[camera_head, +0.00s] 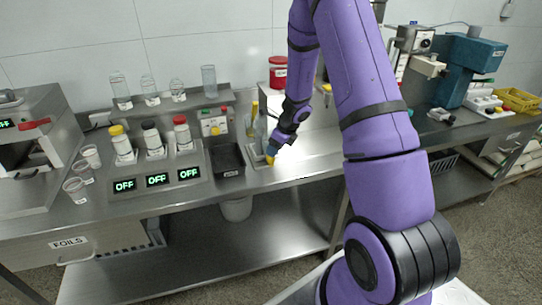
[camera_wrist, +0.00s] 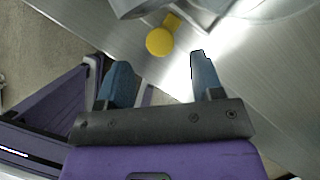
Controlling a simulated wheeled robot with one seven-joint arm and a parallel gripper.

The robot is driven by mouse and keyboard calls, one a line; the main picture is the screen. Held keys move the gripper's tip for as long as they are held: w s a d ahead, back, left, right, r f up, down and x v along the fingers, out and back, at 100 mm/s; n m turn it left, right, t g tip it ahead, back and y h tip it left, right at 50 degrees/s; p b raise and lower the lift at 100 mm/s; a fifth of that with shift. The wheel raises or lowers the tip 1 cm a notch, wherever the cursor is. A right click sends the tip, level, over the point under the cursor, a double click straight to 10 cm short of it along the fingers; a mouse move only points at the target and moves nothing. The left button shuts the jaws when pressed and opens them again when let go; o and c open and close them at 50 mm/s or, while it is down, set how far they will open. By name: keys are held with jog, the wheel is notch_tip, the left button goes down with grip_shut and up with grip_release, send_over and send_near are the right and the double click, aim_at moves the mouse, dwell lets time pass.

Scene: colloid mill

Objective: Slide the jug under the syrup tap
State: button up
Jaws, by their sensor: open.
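My gripper (camera_head: 274,150) is over the front part of the steel counter, right of the black tray. In the wrist view its two blue fingers (camera_wrist: 162,70) stand apart with nothing between them. A round yellow knob (camera_wrist: 159,41) with a small yellow block behind it lies just beyond the fingertips; yellow also shows by the gripper in the head view (camera_head: 270,159). A clear rounded vessel, perhaps the jug, shows partly at the top of the wrist view (camera_wrist: 262,8). A grey metal part (camera_wrist: 135,6) is beside it. I cannot pick out the syrup tap; my arm hides part of that area.
A black tray (camera_head: 227,161) and a control box with red and green buttons (camera_head: 213,124) are left of my gripper. Several capped bottles stand farther left, behind displays reading OFF. A red-lidded jar (camera_head: 278,74) is behind. A teal machine (camera_head: 468,70) stands at right.

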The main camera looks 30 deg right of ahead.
jog(key=shift+x, duration=2.55)
jog(key=shift+c, duration=0.2)
jog(key=shift+d, duration=0.1)
grip_shut()
